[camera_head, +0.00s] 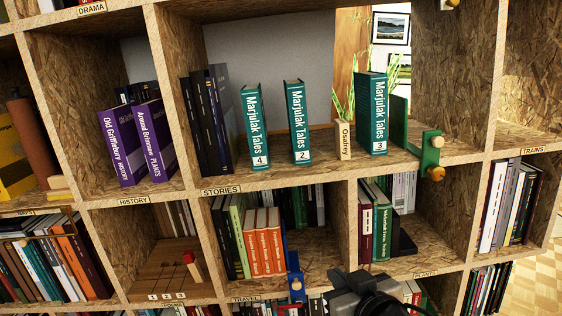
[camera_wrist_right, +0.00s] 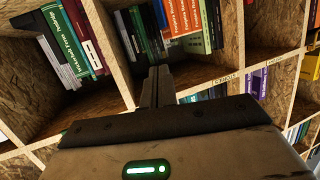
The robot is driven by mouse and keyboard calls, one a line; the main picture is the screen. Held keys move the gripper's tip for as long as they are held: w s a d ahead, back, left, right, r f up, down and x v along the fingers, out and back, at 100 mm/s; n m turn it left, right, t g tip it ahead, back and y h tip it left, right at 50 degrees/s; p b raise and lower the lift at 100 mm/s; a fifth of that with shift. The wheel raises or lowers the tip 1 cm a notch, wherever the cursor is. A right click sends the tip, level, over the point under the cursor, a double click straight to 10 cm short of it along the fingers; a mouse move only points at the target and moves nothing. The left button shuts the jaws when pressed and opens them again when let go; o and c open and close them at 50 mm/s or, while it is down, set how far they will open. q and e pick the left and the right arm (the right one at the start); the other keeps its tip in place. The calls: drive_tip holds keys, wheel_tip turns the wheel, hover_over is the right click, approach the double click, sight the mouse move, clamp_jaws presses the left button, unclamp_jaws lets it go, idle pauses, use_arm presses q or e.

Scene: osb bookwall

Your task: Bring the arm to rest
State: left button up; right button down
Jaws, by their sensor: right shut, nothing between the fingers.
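My right gripper (camera_head: 352,283) is low in the head view, in front of the lower shelves between the travel and plants compartments. In the right wrist view its two fingers (camera_wrist_right: 158,86) are together with nothing between them. It appears apart from the books behind it. On the stories shelf stand teal Marjulak Tales books marked 4 (camera_head: 254,127), 2 (camera_head: 298,124) and 3 (camera_head: 373,113), upright and spaced apart. My left gripper is in neither view.
A green bracket (camera_head: 430,155) with a wooden knob sticks out at the stories shelf's right edge. A blue bracket (camera_head: 296,278) sits on the shelf edge left of my gripper. Floor shows at lower right.

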drive_tip(key=s+d+f+m+g, duration=0.2)
drive_tip(key=s+d+f+g, duration=0.1)
drive_tip(key=s+f, duration=1.6)
drive_tip(key=shift+s+d+h+p, duration=0.25)
drive_tip(key=shift+s+h+p, duration=0.15)
drive_tip(key=shift+s, duration=0.35)
drive_tip(key=shift+f, duration=0.1)
